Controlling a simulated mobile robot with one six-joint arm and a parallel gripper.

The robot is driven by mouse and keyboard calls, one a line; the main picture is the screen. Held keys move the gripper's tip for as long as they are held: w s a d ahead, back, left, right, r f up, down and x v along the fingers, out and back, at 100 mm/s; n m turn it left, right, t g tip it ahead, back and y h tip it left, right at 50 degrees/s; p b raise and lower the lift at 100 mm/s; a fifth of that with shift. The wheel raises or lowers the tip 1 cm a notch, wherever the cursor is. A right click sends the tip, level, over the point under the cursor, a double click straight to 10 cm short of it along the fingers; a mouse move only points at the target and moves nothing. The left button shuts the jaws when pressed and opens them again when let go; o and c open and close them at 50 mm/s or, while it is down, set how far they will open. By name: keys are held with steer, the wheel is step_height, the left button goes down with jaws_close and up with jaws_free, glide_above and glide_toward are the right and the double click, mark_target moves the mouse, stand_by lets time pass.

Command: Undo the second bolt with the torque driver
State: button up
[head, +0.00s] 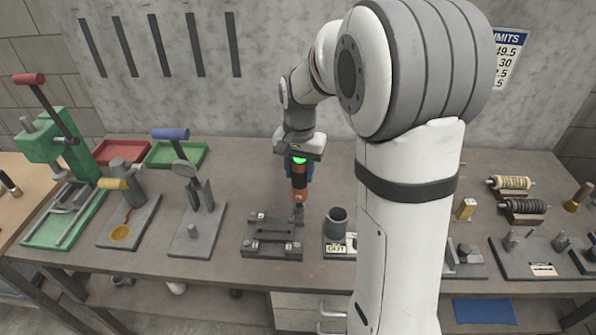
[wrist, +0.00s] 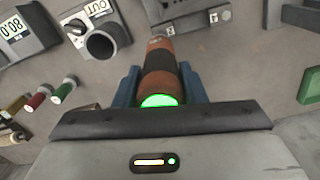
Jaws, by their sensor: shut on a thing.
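My gripper (wrist: 160,92) is shut on the torque driver (wrist: 160,60), an orange and black tool with a glowing green end. In the head view the driver (head: 299,180) hangs roughly upright below my wrist, over the right rear part of a grey fixture (head: 270,250) with bolts. Its tip is close to the fixture's right rear corner; I cannot tell whether it touches a bolt. A bolt (head: 257,216) shows at the fixture's left rear.
A dark cup on a labelled base (head: 337,222) stands just right of the fixture. Red (head: 121,141) and green (head: 158,162) trays lie at the back left.

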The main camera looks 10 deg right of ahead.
mark_target(299, 160)
steer(key=shift+r+p, duration=1.15)
steer(key=shift+r, duration=0.75)
